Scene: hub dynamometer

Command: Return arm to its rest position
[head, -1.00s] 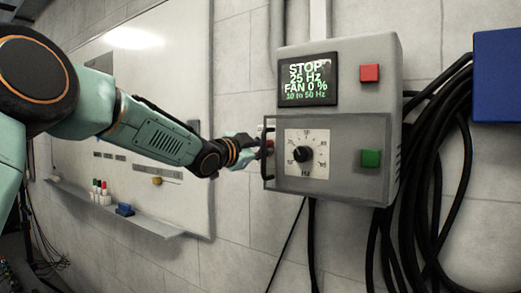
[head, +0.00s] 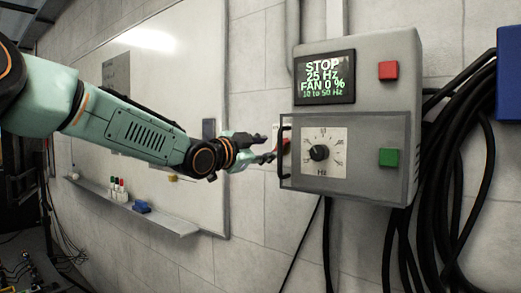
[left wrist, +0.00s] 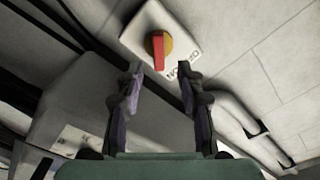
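My left arm comes in from the left in the head view, and its gripper (head: 268,147) is just left of the grey control box (head: 398,120). In the left wrist view the two fingers (left wrist: 159,72) stand apart with nothing between them. Beyond their tips is a red-handled switch (left wrist: 159,52) on a yellow disc and a pale plate. In the head view a bit of red (head: 284,146) shows at the box's left side, partly hidden by the gripper and the cover's handle. My right gripper is not in view.
The box has a screen (head: 324,77) reading STOP, 25 Hz, FAN 0 %, a black dial (head: 319,153), a red button (head: 388,70) and a green button (head: 389,157). Black cables (head: 445,180) hang at right. A whiteboard (head: 150,75) with a pen tray (head: 170,217) is behind my arm.

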